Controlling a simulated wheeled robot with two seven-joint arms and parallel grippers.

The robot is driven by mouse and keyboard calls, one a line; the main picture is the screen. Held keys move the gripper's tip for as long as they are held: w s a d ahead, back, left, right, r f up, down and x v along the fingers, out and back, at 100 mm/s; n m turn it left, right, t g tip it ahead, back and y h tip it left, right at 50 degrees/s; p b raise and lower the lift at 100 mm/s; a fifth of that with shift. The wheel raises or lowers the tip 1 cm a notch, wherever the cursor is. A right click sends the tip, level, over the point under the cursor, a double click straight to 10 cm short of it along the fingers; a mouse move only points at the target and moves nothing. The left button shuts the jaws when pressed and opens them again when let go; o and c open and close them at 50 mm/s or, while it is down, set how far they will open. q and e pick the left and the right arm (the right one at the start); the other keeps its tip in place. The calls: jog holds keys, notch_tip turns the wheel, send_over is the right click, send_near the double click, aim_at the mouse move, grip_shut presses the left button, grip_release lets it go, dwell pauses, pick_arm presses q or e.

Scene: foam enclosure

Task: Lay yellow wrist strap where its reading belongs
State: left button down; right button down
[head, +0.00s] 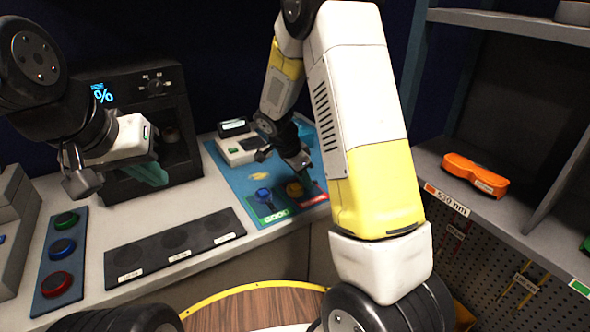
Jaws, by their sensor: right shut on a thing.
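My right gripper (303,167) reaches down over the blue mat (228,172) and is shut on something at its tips. The yellow wrist strap (294,189) is a small round shape just under these fingertips, near the mat's red label (314,200). Whether it rests on the mat is not clear. A blue strap-like coil (262,194) lies to its left, by the green label (276,215). A tester (238,146) with a small display stands at the back of the mat; its reading is too small to read. My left gripper (112,180) hangs before the black machine, its fingers unclear.
The black machine (160,82) stands at the back left. A dark tray with labelled round recesses (172,252) and a panel of green, blue and red buttons (62,250) lie on the counter. A shelf at right holds an orange case (474,174). A small yellow blur (257,174) shows over the mat.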

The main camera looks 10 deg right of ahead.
jog(key=shift+f, duration=0.15)
jog(key=c, duration=1.4)
grip_release()
jog(key=shift+c, duration=0.2)
jog(key=v, duration=1.2)
jog(key=s+r+n+t+y, duration=0.1)
jog(key=s+r+n+y, duration=0.1)
jog(key=s+r+n, duration=0.2)
jog(key=s+d+r+n+t+y, duration=0.1)
jog(key=s+r+n, duration=0.3)
jog(key=s, duration=0.7)
jog(key=s+r+n+t+y, duration=0.2)
jog(key=s+r+n+y, duration=0.1)
jog(key=s+n, duration=0.3)
jog(key=shift+s+d+r+n+t, duration=0.3)
jog(key=shift+s+r, duration=0.55)
jog(key=shift+s, duration=0.1)
